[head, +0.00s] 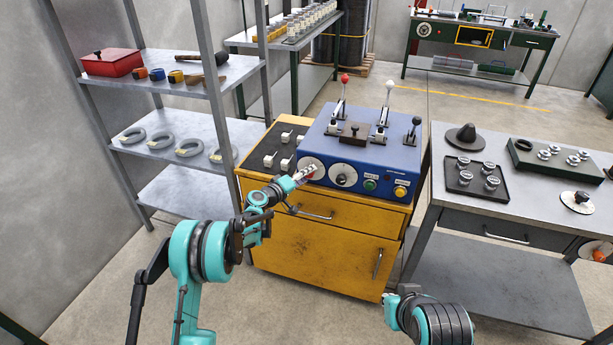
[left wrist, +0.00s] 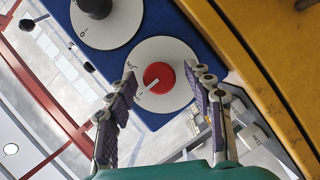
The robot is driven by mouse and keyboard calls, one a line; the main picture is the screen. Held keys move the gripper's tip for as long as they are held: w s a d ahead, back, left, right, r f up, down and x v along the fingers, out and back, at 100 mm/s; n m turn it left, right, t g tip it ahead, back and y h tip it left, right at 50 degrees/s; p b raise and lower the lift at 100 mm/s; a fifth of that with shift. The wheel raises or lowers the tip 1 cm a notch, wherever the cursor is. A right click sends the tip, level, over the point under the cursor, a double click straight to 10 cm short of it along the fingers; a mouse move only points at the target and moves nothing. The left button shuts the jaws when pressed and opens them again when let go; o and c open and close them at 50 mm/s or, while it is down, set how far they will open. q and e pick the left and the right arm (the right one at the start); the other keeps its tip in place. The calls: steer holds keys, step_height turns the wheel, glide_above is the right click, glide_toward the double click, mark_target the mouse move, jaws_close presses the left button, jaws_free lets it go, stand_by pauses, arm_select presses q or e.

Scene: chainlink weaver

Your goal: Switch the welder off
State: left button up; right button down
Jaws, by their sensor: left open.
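The blue welder (head: 387,159) sits on a yellow cabinet, with two white dials on its front. The right dial (head: 344,176) has a black knob, which also shows in the left wrist view (left wrist: 95,6). The left dial (left wrist: 178,52) has a red knob (left wrist: 160,76) with a white pointer mark. My left gripper (head: 304,174) is at the left dial in the head view and hides its knob. In the left wrist view, its open fingers (left wrist: 164,80) stand either side of the red knob with gaps.
A green button (head: 370,184) and a yellow button (head: 400,191) are right of the dials. Levers with red, white and black knobs rise above the welder. The yellow cabinet (head: 320,248) is below, a shelf rack (head: 180,118) at left, a grey table (head: 470,217) at right.

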arm_select(q)
steer(key=v, duration=1.1)
steer(key=shift+s+a, duration=0.15)
steer(key=shift+s, duration=0.1)
steer(key=s+r+m+g+y, duration=0.2)
steer(key=s+r, duration=0.3)
steer(key=s, duration=0.4)
steer(key=s+r+m+g+y, duration=0.15)
steer(key=s+r, duration=0.25)
steer(key=s, duration=0.6)
steer(key=s+a+f+y, duration=0.1)
steer(key=s+a+y, duration=0.1)
steer(key=s, duration=0.5)
steer(key=s+a+f+m+g+y, duration=0.1)
steer(key=s+a, duration=0.3)
steer(key=s, duration=0.4)
steer(key=s+a+f+y, duration=0.1)
steer(key=s+a+y, duration=0.2)
steer(key=s, duration=0.4)
steer(key=shift+s+a+f+g, duration=0.25)
steer(key=shift+a+f+g, duration=0.1)
steer(key=shift+a, duration=0.05)
steer(key=shift+m, duration=0.25)
